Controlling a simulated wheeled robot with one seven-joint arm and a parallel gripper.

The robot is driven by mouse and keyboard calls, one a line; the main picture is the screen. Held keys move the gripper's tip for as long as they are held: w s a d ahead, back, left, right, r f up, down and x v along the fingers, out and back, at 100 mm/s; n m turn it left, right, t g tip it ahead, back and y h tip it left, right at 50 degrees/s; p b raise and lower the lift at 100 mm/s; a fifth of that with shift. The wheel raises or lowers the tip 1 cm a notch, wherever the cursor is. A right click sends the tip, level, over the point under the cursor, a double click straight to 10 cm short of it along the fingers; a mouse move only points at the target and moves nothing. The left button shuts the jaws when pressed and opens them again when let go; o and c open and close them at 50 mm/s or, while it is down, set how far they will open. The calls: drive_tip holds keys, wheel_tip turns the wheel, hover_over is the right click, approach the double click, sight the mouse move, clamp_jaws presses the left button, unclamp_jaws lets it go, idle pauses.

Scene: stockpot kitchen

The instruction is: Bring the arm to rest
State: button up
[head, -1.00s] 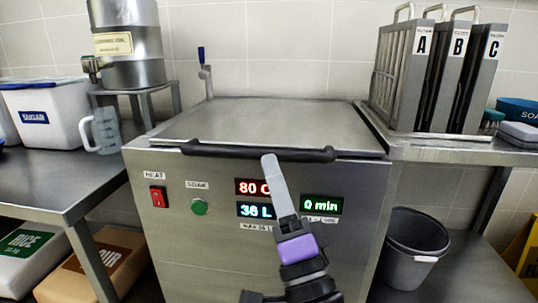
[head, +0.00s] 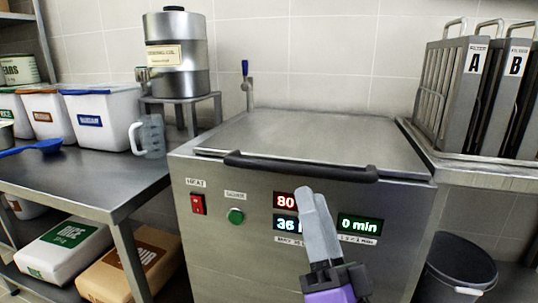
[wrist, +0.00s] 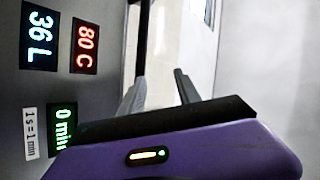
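My gripper (head: 311,196) is in front of the stockpot unit's control panel, pointing up, with its grey fingers overlapping part of the displays in the head view. In the wrist view my gripper (wrist: 161,77) shows two fingers apart with nothing between them. The purple gripper body (wrist: 190,150) has a small lit indicator. The steel stockpot unit (head: 250,260) has its flat lid (head: 315,140) down, with a black handle (head: 300,166) along the front. Its panel shows 36 L, 0 min (head: 359,226) and a partly covered 80.
A red switch (head: 198,204) and green button (head: 236,216) are on the panel's left. A bench at left holds white bins, a measuring jug (head: 153,137) and a blue ladle (head: 38,148).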

drive_tip(key=s+d+f+n+g+h, duration=0.2)
drive_tip(key=s+d+f+g, duration=0.2)
drive_tip(key=s+f, duration=0.7)
drive_tip(key=s+d+f+n+g+h, duration=0.2)
drive_tip(key=s+d+f+n+g, duration=0.15)
drive_tip(key=s+f, duration=0.7)
drive_tip(key=s+d+f+n+g+h, duration=0.25)
drive_tip(key=s+d+f, duration=0.4)
drive_tip(key=s, duration=0.65)
wheel_tip(320, 180, up, 32)
drive_tip(key=a+p, duration=0.1)
drive_tip(key=p, duration=3.3)
drive_tip(key=shift+a+r+m+g+y, duration=0.25)
drive_tip(key=shift+m+g+y, duration=0.05)
drive_tip(key=shift+y, duration=0.05)
